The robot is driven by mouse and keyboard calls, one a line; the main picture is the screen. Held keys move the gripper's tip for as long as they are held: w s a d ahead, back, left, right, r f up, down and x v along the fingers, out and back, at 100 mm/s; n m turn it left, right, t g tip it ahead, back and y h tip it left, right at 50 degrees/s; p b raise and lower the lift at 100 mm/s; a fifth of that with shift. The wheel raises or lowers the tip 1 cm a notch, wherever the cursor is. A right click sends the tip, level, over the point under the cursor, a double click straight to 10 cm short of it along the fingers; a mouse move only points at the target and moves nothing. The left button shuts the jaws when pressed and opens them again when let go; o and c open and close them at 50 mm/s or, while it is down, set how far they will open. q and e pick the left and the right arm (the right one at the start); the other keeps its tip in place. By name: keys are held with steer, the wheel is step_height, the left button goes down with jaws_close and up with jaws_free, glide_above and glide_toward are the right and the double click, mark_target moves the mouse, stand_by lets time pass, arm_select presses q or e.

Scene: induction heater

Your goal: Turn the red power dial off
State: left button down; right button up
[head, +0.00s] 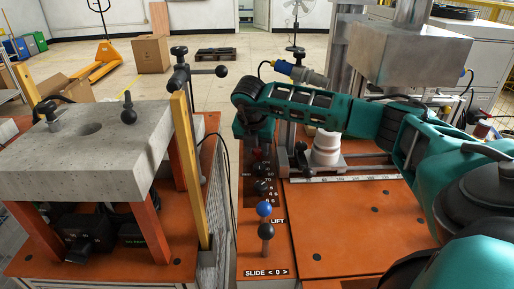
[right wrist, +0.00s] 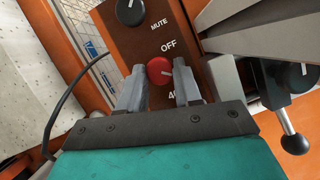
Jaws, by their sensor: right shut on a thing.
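The red power dial (right wrist: 160,70) sits on the orange control panel (right wrist: 148,40) in the right wrist view, between the "OFF" label and a partly hidden number. My right gripper (right wrist: 160,84) has one finger on each side of the dial and is shut on it. The dial's exact pointer setting is too small to tell. In the head view my right gripper (head: 256,140) reaches down onto the far part of the narrow control panel (head: 250,248); the dial is mostly hidden there. My left gripper is not in view.
A black mute knob (right wrist: 130,11) is above the dial in the right wrist view. A black-balled lever (right wrist: 295,143) stands at the right. In the head view, blue (head: 264,209) and dark grey (head: 266,231) lever balls stand nearer on the panel. A stone-topped table (head: 120,150) is at left.

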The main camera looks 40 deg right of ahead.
steer(key=n+t+b, duration=0.1)
steer(key=n, duration=0.2)
steer(key=shift+s+d+f+y+b, duration=0.1)
steer(key=shift+d+y+b, duration=0.05)
steer(key=shift+y+b, duration=0.15)
steer(key=shift+n+t+y+b, duration=0.3)
steer(key=shift+n+y+b, duration=0.15)
steer(key=shift+n, duration=0.75)
steer(key=shift+d+n+y, duration=0.1)
steer(key=shift+n+y, duration=0.15)
steer(key=shift+n, duration=0.55)
steer(key=shift+n+b, duration=0.3)
steer(key=shift+r, duration=0.2)
steer(key=o, duration=1)
steer(key=shift+o, duration=0.2)
steer(key=v, duration=1.3)
steer(key=shift+s+p, duration=0.25)
steer(key=shift+p, duration=0.15)
steer(key=shift+d+f, duration=0.15)
